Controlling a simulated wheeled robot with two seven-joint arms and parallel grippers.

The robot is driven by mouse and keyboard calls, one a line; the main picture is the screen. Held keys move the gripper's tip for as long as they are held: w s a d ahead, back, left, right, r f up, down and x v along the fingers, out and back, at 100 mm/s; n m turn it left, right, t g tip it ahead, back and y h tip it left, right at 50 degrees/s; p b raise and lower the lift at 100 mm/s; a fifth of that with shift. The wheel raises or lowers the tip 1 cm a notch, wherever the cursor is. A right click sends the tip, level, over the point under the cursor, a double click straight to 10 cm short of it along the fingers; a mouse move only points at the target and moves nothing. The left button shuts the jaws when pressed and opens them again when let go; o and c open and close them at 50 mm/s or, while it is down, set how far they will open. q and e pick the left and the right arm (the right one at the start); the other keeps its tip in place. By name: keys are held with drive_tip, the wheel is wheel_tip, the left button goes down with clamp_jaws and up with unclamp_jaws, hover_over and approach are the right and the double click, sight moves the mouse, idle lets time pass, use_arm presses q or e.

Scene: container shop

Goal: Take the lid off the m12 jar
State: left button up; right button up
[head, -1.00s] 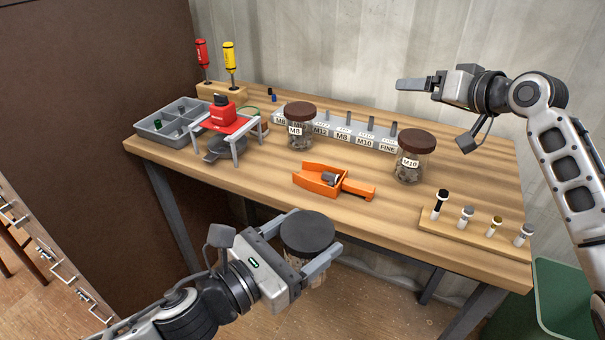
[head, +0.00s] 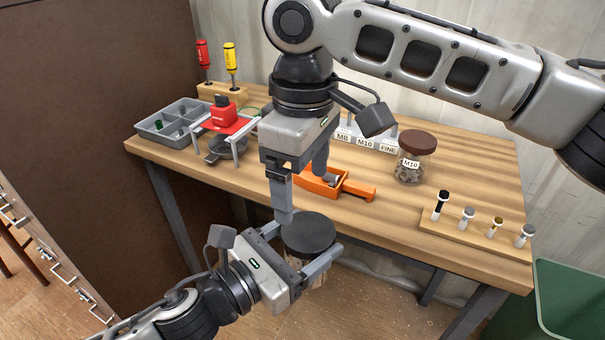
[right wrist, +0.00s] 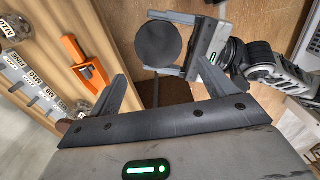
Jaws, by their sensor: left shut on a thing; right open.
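A clear jar (head: 306,270) with a dark round lid (head: 308,233) is held in front of the table's near edge. No label on it is readable. My left gripper (head: 305,243) is shut around the jar, one finger on each side, below the lid. The lid is on the jar; it also shows in the right wrist view (right wrist: 159,45). My right gripper (head: 301,195) is open and empty, fingers pointing down, above and slightly behind the lid. In the right wrist view the lid lies beyond the open fingers, apart from them.
The wooden table (head: 400,215) holds an orange tray (head: 320,187), an M10 jar (head: 411,165), a rack with several small posts (head: 475,230), a grey divided bin (head: 172,122) and a red press (head: 222,113). My right arm covers the table's back middle. A green bin (head: 575,300) stands at right.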

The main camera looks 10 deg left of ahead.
sight(303, 229)
wheel_tip(303, 229, down, 8)
drive_tip(key=shift+r, duration=0.1)
idle(0.4)
